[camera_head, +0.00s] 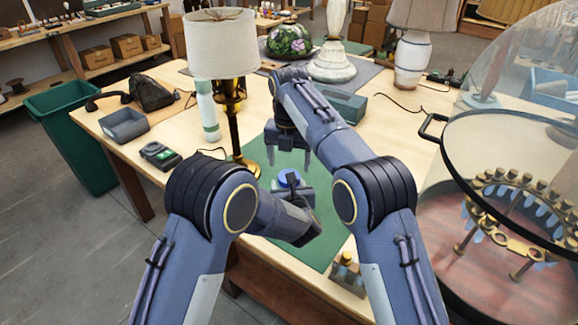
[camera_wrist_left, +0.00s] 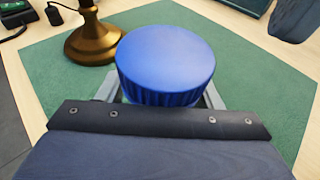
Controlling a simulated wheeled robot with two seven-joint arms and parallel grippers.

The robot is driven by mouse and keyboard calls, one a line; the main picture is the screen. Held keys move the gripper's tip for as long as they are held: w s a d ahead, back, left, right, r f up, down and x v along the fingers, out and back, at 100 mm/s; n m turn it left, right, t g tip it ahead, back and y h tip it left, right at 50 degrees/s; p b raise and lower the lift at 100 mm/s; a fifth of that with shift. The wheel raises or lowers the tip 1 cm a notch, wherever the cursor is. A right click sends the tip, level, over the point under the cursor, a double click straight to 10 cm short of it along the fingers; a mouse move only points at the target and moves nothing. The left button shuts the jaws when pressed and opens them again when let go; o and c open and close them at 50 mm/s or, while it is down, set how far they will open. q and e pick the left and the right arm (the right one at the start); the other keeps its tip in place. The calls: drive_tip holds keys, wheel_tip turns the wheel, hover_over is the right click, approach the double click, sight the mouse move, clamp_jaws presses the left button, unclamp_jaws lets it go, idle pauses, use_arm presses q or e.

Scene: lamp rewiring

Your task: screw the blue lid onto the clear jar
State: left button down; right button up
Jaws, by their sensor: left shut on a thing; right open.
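The blue lid (camera_head: 290,176) shows small above the green mat in the head view, by my left gripper (camera_head: 287,186). In the left wrist view the ribbed blue lid (camera_wrist_left: 165,62) is large, with its round top facing up. The left gripper's fingers (camera_wrist_left: 163,98) pass on both sides, lower than the lid, shut on what is under it. The clear jar is hidden there by the lid and gripper; I cannot tell how the lid is seated. My right gripper (camera_head: 289,157) is open and empty, pointing down beyond the lid, apart from it.
A lamp with a brass base (camera_wrist_left: 93,42) and a white shade (camera_head: 221,43) stands close on the left. The green mat (camera_head: 322,215) is mostly clear. A grey bin (camera_head: 124,126) and a meter (camera_head: 160,155) lie at left. A large glass dome (camera_head: 525,85) is at right.

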drive_tip(key=shift+c, duration=0.3)
drive_tip(key=shift+a+r, duration=0.1)
drive_tip(key=shift+r, duration=1.6)
drive_tip(key=shift+f, duration=4)
drive_tip(key=shift+c, duration=0.3)
